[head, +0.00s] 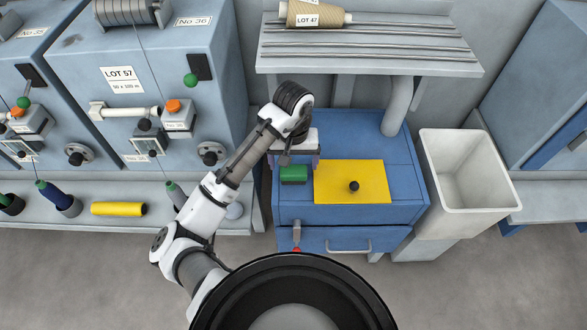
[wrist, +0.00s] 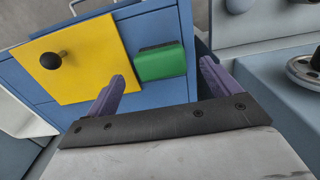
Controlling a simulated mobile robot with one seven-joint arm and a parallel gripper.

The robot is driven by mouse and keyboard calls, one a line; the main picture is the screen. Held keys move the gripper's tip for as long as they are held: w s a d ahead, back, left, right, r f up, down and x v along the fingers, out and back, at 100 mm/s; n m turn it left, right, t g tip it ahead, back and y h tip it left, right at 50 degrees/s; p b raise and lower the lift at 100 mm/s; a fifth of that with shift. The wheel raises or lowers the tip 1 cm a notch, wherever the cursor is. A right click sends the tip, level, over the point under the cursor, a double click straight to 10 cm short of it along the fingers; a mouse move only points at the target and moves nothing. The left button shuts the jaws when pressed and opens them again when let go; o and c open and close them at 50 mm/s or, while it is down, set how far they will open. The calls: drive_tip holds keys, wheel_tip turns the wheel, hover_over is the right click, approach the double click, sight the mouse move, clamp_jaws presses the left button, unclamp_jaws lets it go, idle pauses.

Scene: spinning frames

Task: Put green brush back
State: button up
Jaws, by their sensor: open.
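The green brush (head: 294,174) lies on top of the blue cabinet (head: 345,120), just left of a yellow panel with a black knob (head: 330,192). In the wrist view the green brush (wrist: 162,62) has a green body with a dark strip along its far edge. My gripper (wrist: 165,78) is open, its two purple fingers on either side of the brush in the picture. The brush is beyond the fingertips; I cannot tell the height between them. In the head view my gripper (head: 294,160) is over the cabinet top, partly hidden by my wrist.
A white bin (head: 470,185) stands right of the cabinet. A slatted shelf (head: 370,50) with a tan LOT 67 cone (head: 318,14) overhangs the back. A drawer with a handle (head: 348,246) faces front.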

sight(294, 172)
wheel_tip(294, 172, up, 7)
drive_tip(key=shift+f+p, duration=0.2)
drive_tip(key=shift+p, duration=0.15)
idle(0.4)
